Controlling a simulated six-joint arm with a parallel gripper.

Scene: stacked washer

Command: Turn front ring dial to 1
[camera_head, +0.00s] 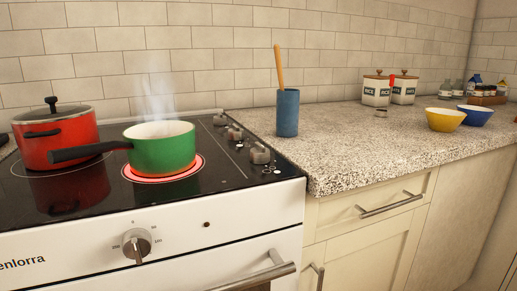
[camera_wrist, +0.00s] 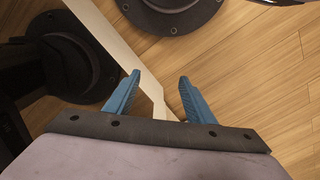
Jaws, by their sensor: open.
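The cooktop knobs stand in a row along the right side of the black glass hob in the head view. The nearest knob (camera_head: 260,154) is silver and sits by the hob's front right; its setting is too small to read. A larger silver dial (camera_head: 136,244) is on the white oven front, with small marks around it. A ring (camera_head: 194,171) glows red under a green pot (camera_head: 165,153), which steams. My gripper (camera_wrist: 160,77) shows only in the wrist view. Its two blue fingers are apart and empty, over the wooden floor, away from the dials.
A red lidded pot (camera_head: 57,135) stands on the hob's left. The green pot's dark handle points left. A blue holder (camera_head: 287,113) with a wooden utensil stands on the granite counter (camera_head: 345,155) just right of the knobs. Yellow and blue bowls are farther right.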

